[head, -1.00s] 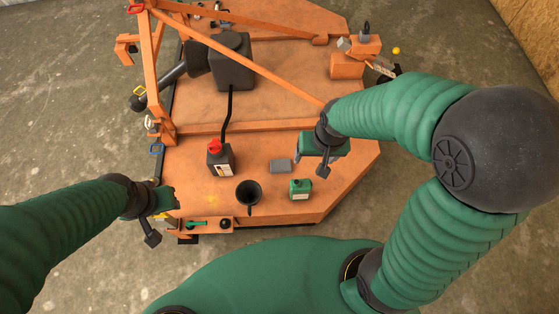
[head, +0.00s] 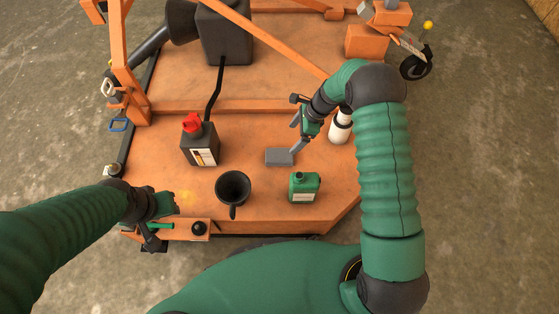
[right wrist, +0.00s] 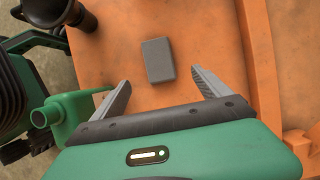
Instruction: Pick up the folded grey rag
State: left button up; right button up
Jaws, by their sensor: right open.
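The folded grey rag (head: 279,157) is a small flat grey block lying on the orange deck, between the black jug and the green bottle. In the right wrist view the rag (right wrist: 158,60) lies just beyond the fingertips, roughly centred between them. My right gripper (head: 297,134) is open and empty, to the right of and behind the rag in the head view; its spread jaws (right wrist: 161,79) show in the wrist view, apart from the rag. My left gripper (head: 168,207) is at the deck's front left corner, its jaws unclear.
A black jug with a red cap (head: 200,148), a black funnel-like cup (head: 233,186) and a green bottle (head: 304,188) stand near the rag. A white bottle (head: 341,127) stands right of my right gripper. An orange beam (head: 272,42) crosses behind.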

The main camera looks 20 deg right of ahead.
jog(key=b+x, duration=0.3)
jog(key=x, duration=0.5)
jog(key=b+x, duration=0.4)
jog(key=shift+s+f, duration=0.15)
jog(key=shift+f, duration=0.3)
jog(key=shift+a+f, duration=0.1)
jog(key=shift+f, duration=0.25)
jog(key=shift+r, duration=0.25)
pick_arm(q)
jog(key=s+x, duration=0.1)
jog(key=x, duration=0.7)
jog(key=shift+s+f, duration=0.15)
jog(key=shift+s, duration=0.2)
pick_arm(e)
jog(key=c, duration=1.5)
jog(key=shift+o, duration=0.2)
jog(key=shift+r, duration=0.1)
